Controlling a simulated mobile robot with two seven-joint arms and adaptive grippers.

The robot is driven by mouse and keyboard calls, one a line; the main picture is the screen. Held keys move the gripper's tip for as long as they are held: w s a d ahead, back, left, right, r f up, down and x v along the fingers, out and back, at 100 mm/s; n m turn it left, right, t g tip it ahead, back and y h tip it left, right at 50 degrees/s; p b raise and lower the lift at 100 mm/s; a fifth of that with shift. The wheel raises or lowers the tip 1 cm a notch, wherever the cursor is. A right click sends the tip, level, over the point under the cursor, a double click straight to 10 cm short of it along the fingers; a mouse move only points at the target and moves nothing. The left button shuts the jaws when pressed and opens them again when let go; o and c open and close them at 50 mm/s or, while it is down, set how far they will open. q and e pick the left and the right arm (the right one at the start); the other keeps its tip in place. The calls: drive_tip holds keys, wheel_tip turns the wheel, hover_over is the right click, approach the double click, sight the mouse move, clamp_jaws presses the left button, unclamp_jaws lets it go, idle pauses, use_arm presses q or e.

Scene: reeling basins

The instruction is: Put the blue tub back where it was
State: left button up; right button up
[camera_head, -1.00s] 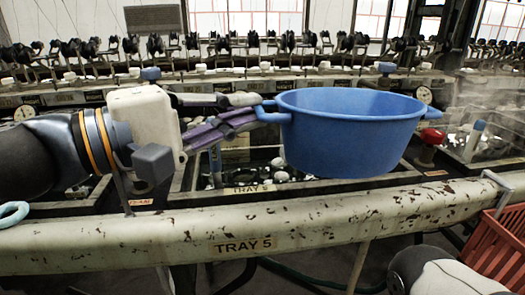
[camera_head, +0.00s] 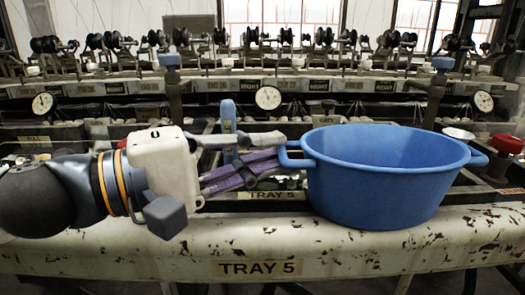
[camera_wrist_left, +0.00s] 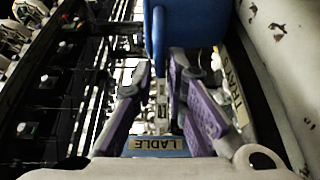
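The blue tub (camera_head: 385,180) is upright at right of centre in the head view, over the near side of the tray area, behind the pale beam marked TRAY 5. My left gripper (camera_head: 281,150) reaches in from the left, its fingers at the tub's left handle. My right gripper is out of view.
The worn pale beam (camera_head: 130,262) runs across the front. A blue upright (camera_head: 228,125) stands behind my left fingers. A red knob (camera_head: 507,144) is right of the tub. Gauges (camera_head: 268,98) and a row of reels line the back. A LADLE label (camera_wrist_left: 155,144) shows below the fingers.

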use_arm(q)
drive_tip(key=shift+o, duration=0.6)
drive_tip(key=shift+r, duration=0.25)
drive_tip(key=p+v, duration=0.3)
drive_tip(key=v, duration=0.8)
drive_tip(key=shift+s+a+r, duration=0.15)
drive_tip(key=shift+a, duration=0.1)
drive_tip(key=shift+s+a+f, duration=0.15)
drive_tip(key=shift+f, duration=0.05)
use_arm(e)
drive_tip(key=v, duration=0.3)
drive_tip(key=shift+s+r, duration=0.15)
